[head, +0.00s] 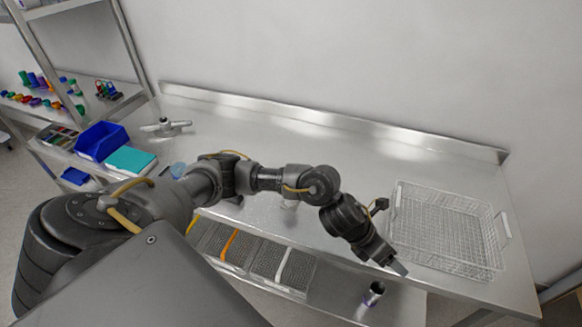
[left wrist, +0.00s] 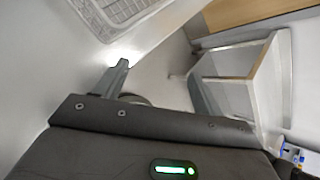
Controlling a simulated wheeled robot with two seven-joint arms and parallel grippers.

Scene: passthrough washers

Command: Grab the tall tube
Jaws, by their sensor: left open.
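A short-looking upright tube (head: 374,293), dark at its open top and paler below, stands on the lower steel shelf under the front of the table, at the bottom right of the head view. My left gripper (head: 396,266) is just above and to the right of it in the picture, apart from it, and pointing down to the right. In the left wrist view the two fingers of my left gripper (left wrist: 162,85) are spread with nothing held between them. A dark rounded edge shows low behind one finger; I cannot tell what it is. My right gripper is out of view.
A wire basket (head: 445,232) sits on the steel table (head: 300,140), right of my left gripper. Trays with orange and white strips (head: 255,258) fill the lower shelf left of the tube. A blue bin (head: 101,141) and teal box (head: 131,160) are at the far left.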

